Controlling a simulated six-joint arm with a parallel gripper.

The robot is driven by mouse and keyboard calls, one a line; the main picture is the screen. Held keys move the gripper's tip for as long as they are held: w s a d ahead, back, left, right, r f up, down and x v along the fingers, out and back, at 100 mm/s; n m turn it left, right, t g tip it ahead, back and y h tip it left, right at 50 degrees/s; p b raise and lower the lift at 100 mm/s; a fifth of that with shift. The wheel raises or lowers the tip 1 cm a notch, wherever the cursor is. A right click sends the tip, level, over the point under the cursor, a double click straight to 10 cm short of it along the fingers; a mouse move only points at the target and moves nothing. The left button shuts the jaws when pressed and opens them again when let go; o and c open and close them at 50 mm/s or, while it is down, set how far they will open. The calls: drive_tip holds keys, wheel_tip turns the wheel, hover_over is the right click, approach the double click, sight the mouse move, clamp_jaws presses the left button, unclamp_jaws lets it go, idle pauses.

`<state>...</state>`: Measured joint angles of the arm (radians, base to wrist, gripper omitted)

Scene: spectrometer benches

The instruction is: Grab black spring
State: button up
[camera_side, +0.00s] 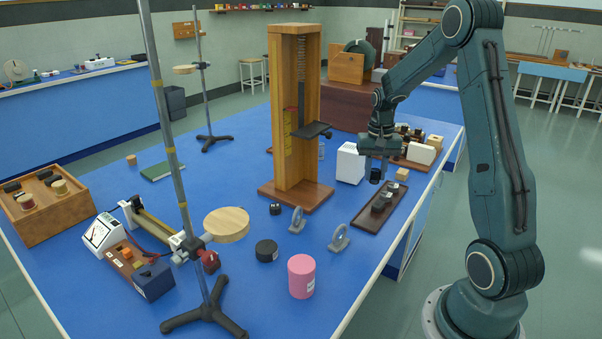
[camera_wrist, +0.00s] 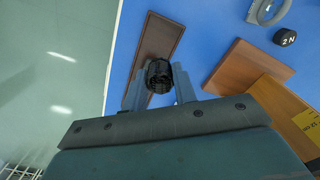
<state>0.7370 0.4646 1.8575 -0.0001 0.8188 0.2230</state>
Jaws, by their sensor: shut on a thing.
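The black spring (camera_wrist: 158,74) is a short, dark ribbed cylinder between the two fingers of my gripper (camera_wrist: 160,90) in the wrist view. My gripper is shut on it. In the side view, my gripper (camera_side: 377,168) points down above the far end of a long brown tray (camera_side: 362,220), and the dark spring (camera_side: 375,176) shows at its fingertips. The spring appears held clear of the tray. The tray also shows behind the spring in the wrist view (camera_wrist: 160,35).
A tall wooden stand (camera_side: 297,120) and a white box (camera_side: 350,163) are to the left of my gripper. Ring-shaped pieces (camera_side: 339,238), a pink cylinder (camera_side: 302,276) and a black disc (camera_side: 266,251) stand nearer. The blue table's right edge is close.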

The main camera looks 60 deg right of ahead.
sight(375, 170)
wheel_tip(375, 170, up, 7)
drive_tip(key=shift+f, duration=0.2)
idle(0.6)
